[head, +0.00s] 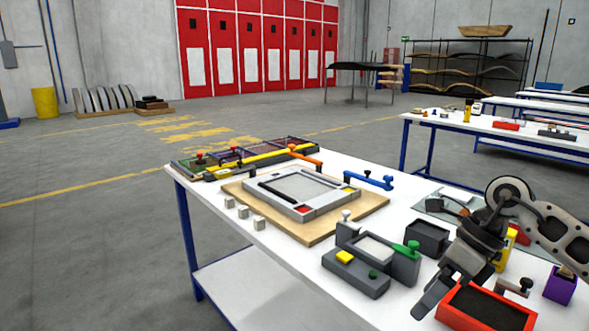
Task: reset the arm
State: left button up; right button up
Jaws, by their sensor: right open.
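My right gripper (441,289) comes in from the right side of the head view. It hangs over the right part of the white table (240,258), pointing down and to the left. Its jaws are open, and I see nothing held between them. It is above and beside the red-orange tray (492,310) with dark contents, and to the right of a grey fixture (357,272) with a yellow button. The gripper and its arm hide part of the tray and the table behind. My left gripper is not in view.
A wooden board with a grey frame (300,190) lies mid-table. Small white blocks (243,212) stand at its left. A dark box (427,238), a purple holder (560,286) and a blue handle (372,180) are nearby. The table's front left strip is clear.

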jog(key=s+a+m+t+y, duration=0.1)
jog(key=s+a+m+y, duration=0.2)
jog(key=a+y, duration=0.45)
jog(key=s+a+m+t+y, duration=0.1)
jog(key=s+a+m+y, duration=0.3)
jog(key=a, duration=0.7)
jog(key=w+d+f+m+t+h, duration=0.1)
jog(key=d+f+m+t+h, duration=0.15)
jog(key=m+t, duration=0.45)
jog(key=d+f+m+t+h, duration=0.1)
jog(key=f+m+t+h, duration=0.25)
jog(key=m, duration=0.65)
jog(key=w+d+f+m+t+h, duration=0.15)
jog(key=f+m+t, duration=0.25)
jog(key=m, duration=0.5)
jog(key=s+d+f+m+g+h, duration=0.3)
jog(key=s+f+m+g+h, duration=0.3)
jog(key=s+f+m, duration=0.3)
jog(key=s+f, duration=0.3)
jog(key=f, duration=0.2)
jog(key=shift+s+d+f+m+h, duration=0.2)
jog(key=shift+s+d+m+h, duration=0.2)
